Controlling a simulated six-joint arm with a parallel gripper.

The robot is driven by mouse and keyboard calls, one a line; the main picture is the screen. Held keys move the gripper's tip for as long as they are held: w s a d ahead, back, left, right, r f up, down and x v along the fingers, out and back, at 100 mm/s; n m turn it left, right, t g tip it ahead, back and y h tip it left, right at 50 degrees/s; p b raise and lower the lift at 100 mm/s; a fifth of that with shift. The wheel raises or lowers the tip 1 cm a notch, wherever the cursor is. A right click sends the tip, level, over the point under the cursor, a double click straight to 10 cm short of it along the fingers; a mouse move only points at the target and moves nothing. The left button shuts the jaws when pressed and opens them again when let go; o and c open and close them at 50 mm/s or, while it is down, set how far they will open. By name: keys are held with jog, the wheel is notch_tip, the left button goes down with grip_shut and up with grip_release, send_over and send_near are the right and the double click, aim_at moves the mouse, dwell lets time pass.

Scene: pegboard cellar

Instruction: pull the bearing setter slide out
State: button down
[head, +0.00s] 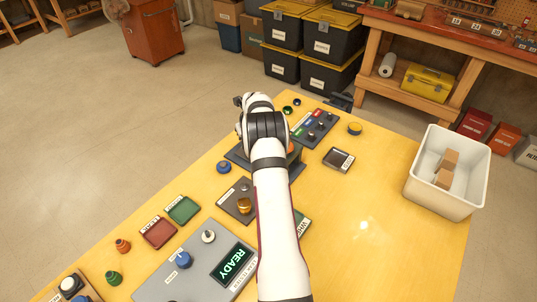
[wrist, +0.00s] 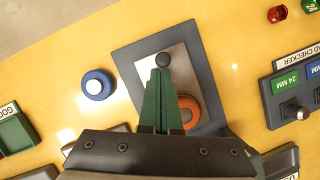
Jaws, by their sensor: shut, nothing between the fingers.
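The bearing setter, as I take it, is a dark base plate (wrist: 128,62) with a pale metal plate (wrist: 146,68) on it in the wrist view. A black ball knob (wrist: 163,60) stands at the far end of the pale plate. An orange ring (wrist: 189,106) lies nearer, partly hidden by my fingers. My gripper (wrist: 160,76) has its green fingers shut with nothing between them, tips just short of the knob in the picture. I cannot tell whether they touch it. In the head view my arm covers most of the setter; an edge of its base (head: 237,158) shows.
A blue round button (wrist: 97,85) stands left of the setter. A panel with coloured labels and knobs (wrist: 297,98) is close on the right. In the head view, a white bin (head: 418,178) with brown blocks stands at the table's right, and the yellow tabletop (head: 350,215) is partly clear.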

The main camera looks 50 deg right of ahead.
jog(key=shift+w, duration=1.2)
jog(key=shift+r, duration=0.2)
jog(key=v, duration=2)
jog(key=a+r+n+y, duration=0.1)
jog(key=a+r+n, duration=0.1)
jog(key=a+n, duration=0.45)
jog(key=a+r+n+y, duration=0.1)
jog(key=a+r+n, duration=0.15)
jog(key=a, duration=0.75)
jog(key=s+a+n+g+y, duration=0.1)
jog(key=s+a+n, duration=0.6)
jog(key=a+n, duration=0.25)
jog(key=s+a+n+g+y, duration=0.1)
jog(key=s+a+n+g, duration=0.1)
jog(key=s+a+n, duration=0.75)
jog(key=s+a+f+n+g, duration=0.1)
jog(key=s+a+f+n, duration=0.4)
jog(key=s, duration=0.5)
jog(key=a+n, duration=0.2)
jog(key=n, duration=0.1)
jog(key=shift+a, duration=0.3)
